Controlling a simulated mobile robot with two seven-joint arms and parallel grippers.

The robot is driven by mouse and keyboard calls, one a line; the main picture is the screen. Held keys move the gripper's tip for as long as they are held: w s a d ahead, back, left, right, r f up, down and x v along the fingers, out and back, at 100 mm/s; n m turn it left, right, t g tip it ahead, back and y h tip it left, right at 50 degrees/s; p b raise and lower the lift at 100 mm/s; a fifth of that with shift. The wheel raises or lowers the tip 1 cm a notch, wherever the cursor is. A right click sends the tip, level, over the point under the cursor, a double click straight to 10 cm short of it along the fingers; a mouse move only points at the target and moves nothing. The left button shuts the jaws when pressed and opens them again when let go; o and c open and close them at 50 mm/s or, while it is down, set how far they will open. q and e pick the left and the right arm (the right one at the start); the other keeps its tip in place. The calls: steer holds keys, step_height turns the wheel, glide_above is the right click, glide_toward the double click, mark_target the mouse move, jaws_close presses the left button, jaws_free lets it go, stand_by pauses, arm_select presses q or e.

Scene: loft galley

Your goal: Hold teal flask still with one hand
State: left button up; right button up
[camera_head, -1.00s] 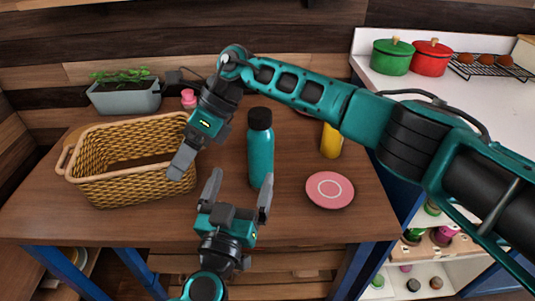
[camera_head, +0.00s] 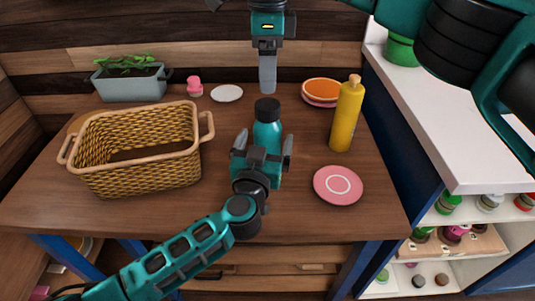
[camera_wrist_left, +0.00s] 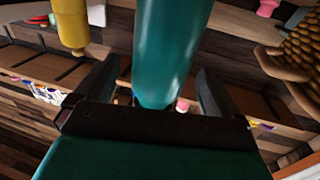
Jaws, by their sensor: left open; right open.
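The teal flask (camera_head: 268,131) with a black cap stands upright on the wooden table, right of the basket. My left gripper (camera_head: 263,152) is open at the flask's lower body, with a finger on either side. My right gripper (camera_head: 268,78) hangs above the table just behind the flask's cap, pointing down and empty. The flask's lower front is hidden by my left gripper in the head view.
A wicker basket (camera_head: 150,182) stands on the left. A yellow bottle (camera_head: 346,118) and a pink plate (camera_head: 338,185) are to the flask's right. Behind are orange bowls (camera_head: 322,90), a white saucer (camera_head: 227,93), a pink item (camera_head: 194,87) and a planter (camera_head: 130,87).

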mark_target(267, 104)
arm_select(q)
steer(key=shift+w+d, duration=0.25)
steer(key=shift+w, duration=0.9)
steer(key=shift+w+d, duration=0.2)
steer(key=shift+w, duration=0.9)
steer(key=shift+c, duration=0.3)
steer(key=c, duration=1.5)
jaws_close()
arm_select(e)
steer(key=shift+m, duration=0.3)
steer(key=m, duration=0.5)
steer(key=shift+m, duration=0.4)
steer(key=m, duration=1)
steer(key=shift+m, duration=0.4)
steer(key=m, duration=0.5)
steer(key=shift+f, duration=4)
